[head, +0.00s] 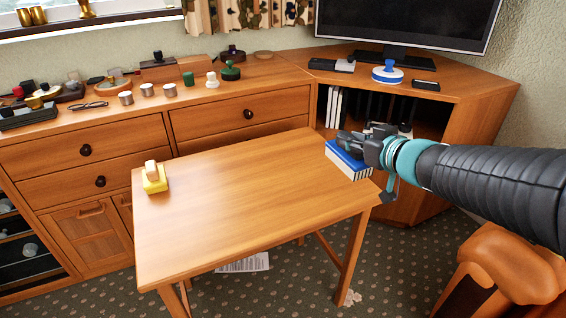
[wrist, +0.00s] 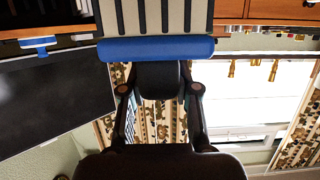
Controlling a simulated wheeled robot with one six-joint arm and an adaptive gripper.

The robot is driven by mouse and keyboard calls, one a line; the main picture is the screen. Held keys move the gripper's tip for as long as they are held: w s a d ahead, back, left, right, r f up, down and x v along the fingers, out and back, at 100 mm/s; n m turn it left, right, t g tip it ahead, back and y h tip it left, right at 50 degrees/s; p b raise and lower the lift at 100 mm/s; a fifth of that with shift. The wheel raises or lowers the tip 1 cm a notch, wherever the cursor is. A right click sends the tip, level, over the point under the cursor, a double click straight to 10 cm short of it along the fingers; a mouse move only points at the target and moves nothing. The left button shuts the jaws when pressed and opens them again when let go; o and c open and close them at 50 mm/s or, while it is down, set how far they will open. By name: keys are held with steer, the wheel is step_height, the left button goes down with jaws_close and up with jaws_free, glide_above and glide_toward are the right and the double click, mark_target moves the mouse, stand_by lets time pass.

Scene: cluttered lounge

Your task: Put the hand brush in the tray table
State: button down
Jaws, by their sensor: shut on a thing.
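The hand brush (head: 347,161) has a blue back and pale bristles in striped rows. My gripper (head: 362,147) is shut on it and holds it at the right end of the tray table (head: 245,205), a plain wooden table. I cannot tell whether the brush touches the tabletop. In the wrist view the brush (wrist: 156,49) lies across the top middle, beyond the fingers of my gripper (wrist: 160,85). The gripper partly hides the brush in the head view.
A yellow block with a beige top (head: 154,178) sits at the table's left end. The rest of the tabletop is clear. A cluttered sideboard (head: 80,135) stands behind, a corner unit with a television (head: 405,22) at back right, and a brown chair (head: 510,270) at lower right.

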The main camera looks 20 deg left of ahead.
steer(key=shift+w+a+f+b, duration=0.55)
steer(key=shift+w+a+f, duration=0.2)
steer(key=shift+a+f, duration=1)
steer(key=shift+w+a+f+b, duration=0.55)
steer(key=shift+w+a+f, duration=0.25)
steer(key=shift+a+f, duration=0.9)
steer(key=shift+w+a+f+b, duration=0.55)
steer(key=shift+w+a+f, duration=0.2)
steer(key=shift+a+f, duration=0.95)
steer(key=shift+d+f, duration=0.15)
steer(key=shift+d, duration=0.05)
steer(key=shift+f, duration=0.15)
